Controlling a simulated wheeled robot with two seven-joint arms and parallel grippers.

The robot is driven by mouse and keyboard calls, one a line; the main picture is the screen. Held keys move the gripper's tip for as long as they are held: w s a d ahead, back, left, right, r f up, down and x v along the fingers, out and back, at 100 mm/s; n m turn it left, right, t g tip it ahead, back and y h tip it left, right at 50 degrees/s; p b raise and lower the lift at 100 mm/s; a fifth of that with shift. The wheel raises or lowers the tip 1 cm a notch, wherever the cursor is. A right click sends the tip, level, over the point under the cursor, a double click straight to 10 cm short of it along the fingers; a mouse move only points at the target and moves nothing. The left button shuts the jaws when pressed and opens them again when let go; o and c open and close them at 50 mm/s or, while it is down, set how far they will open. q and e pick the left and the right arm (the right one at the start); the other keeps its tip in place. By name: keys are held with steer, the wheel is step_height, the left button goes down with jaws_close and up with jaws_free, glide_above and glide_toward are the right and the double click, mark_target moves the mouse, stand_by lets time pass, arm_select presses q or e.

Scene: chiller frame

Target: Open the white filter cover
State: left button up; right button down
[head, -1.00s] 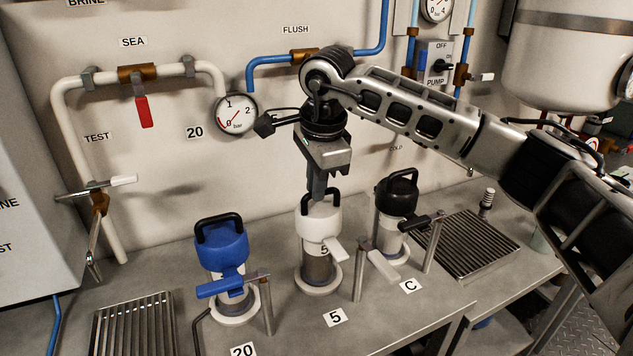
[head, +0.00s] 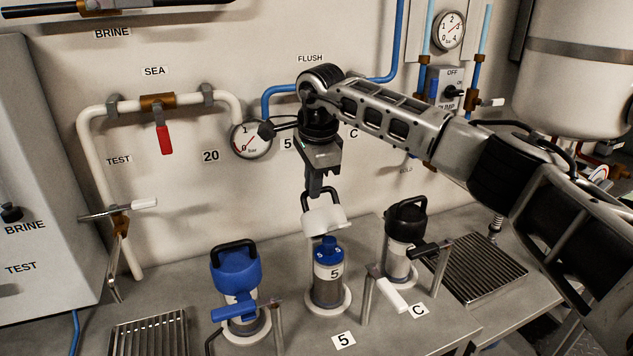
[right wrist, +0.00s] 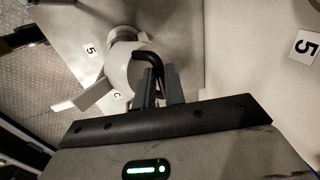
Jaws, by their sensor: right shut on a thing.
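The white filter cover (head: 322,221) is raised off its housing (head: 327,290) marked 5, in the middle of the bench in the head view. A blue-topped cartridge (head: 328,250) shows in the housing just below the cover. My right gripper (head: 321,194) is shut on the cover's black handle from above. In the right wrist view, the fingers (right wrist: 160,88) close on the black handle (right wrist: 148,62), with the white cover (right wrist: 121,66) beyond. My left gripper is out of view.
A blue-covered filter (head: 236,270) stands left and a black-covered filter (head: 406,220) stands close on the right. A white lever (head: 392,294) lies beside the right post. Grated drains (head: 150,334) (head: 475,268) flank them. A gauge (head: 250,139) and pipes are behind.

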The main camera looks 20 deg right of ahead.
steer(key=shift+w, duration=0.25)
steer(key=c, duration=1.5)
jaws_free()
steer(key=s+r, duration=0.1)
steer(key=r, duration=0.4)
steer(key=s+r+b, duration=0.1)
steer(key=r, duration=0.4)
steer(key=s+r, duration=0.1)
steer(key=r, duration=0.4)
steer(key=shift+s+r, duration=0.1)
steer(key=shift+r, duration=0.2)
